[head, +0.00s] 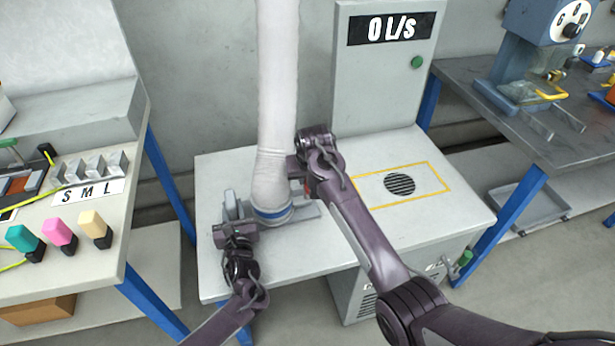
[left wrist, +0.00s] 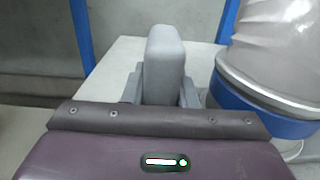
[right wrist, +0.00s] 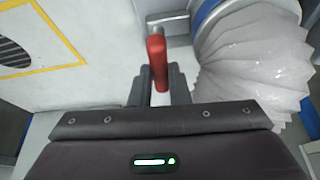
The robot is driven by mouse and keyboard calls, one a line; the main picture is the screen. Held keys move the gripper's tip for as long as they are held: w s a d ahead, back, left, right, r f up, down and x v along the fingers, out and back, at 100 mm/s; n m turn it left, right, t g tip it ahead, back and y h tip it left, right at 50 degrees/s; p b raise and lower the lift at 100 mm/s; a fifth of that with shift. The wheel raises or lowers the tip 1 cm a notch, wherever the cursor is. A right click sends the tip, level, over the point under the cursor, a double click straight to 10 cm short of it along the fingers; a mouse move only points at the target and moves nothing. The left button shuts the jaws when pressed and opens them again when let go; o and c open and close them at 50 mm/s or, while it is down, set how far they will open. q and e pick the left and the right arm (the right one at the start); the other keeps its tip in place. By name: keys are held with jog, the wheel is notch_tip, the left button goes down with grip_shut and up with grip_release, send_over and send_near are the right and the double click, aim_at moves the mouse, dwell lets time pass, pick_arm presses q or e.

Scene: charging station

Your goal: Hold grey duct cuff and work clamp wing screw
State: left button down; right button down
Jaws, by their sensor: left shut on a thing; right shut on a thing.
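A pale, wrinkled duct (head: 272,110) hangs down to the table, with a blue band (head: 272,213) around its lower end; the band also shows in the left wrist view (left wrist: 262,118). My left gripper (head: 233,218) is shut on an upright grey block (left wrist: 164,68) beside the band, which I take as the grip of the grey duct cuff. My right gripper (head: 300,170) is shut on the red wing screw (right wrist: 157,60) on the duct's other side. A metal rod end (right wrist: 168,20) shows behind the screw. The screw is mostly hidden in the head view.
The white table (head: 345,240) has a yellow-framed round vent (head: 399,184) to the right. A grey cabinet (head: 385,90) behind reads "0 L/s". A bench (head: 70,250) with coloured plugs stands left, and a metal bench (head: 540,130) with a blue machine stands right.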

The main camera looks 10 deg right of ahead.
jog(key=shift+m, duration=0.3)
dwell(0.4)
jog(key=c, duration=1.4)
grip_release()
jog(key=shift+o, duration=0.2)
jog(key=shift+v, duration=3.8)
